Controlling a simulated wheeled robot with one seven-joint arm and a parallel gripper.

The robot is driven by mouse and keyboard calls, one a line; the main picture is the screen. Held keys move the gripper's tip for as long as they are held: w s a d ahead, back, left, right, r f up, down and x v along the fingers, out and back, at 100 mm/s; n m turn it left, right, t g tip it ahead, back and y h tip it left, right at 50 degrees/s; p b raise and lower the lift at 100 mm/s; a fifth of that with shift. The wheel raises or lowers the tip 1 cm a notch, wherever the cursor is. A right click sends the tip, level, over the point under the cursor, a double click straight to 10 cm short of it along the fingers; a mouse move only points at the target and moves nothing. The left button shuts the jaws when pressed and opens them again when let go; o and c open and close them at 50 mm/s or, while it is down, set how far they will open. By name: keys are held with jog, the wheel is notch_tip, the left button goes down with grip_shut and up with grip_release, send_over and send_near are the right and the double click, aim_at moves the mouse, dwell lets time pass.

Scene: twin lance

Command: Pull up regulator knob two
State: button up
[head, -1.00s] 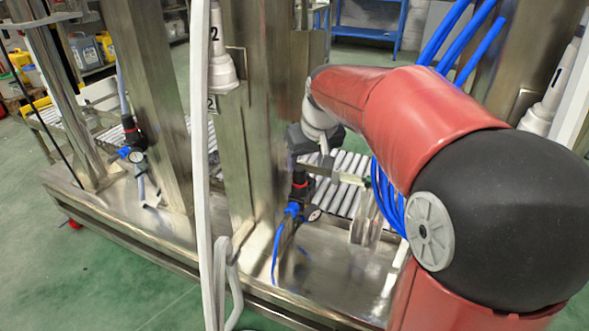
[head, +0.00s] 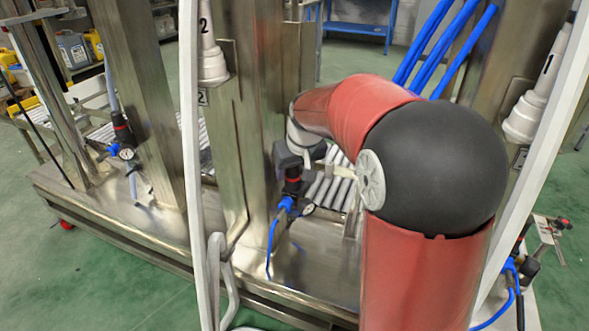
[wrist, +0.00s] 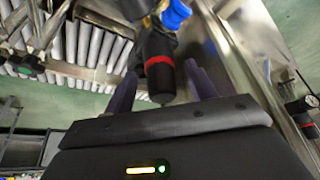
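The regulator below the number 2 sign has a black knob with a red ring, blue fittings and a gauge. In the head view this knob (head: 293,186) stands upright under my gripper (head: 297,160), whose fingers are hard to make out there. In the wrist view the knob (wrist: 160,76) lies between the two dark purple fingers of my gripper (wrist: 161,86), its end towards the palm. A gap shows on each side of it, so the gripper is open around the knob and does not visibly touch it.
A second regulator (head: 123,138) stands left, beyond a steel post (head: 140,110). Another is partly visible at the right. A steel column (head: 240,140) rises just left of the middle regulator. Rollers (head: 325,190) lie behind it, and a pale upright bar (head: 190,150) stands in front.

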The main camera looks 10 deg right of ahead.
grip_shut()
jog(key=shift+r+p, duration=0.45)
jog(key=shift+r, duration=0.25)
jog(key=shift+f, duration=0.1)
jog(key=shift+o, duration=0.5)
grip_release()
jog(key=v, duration=0.8)
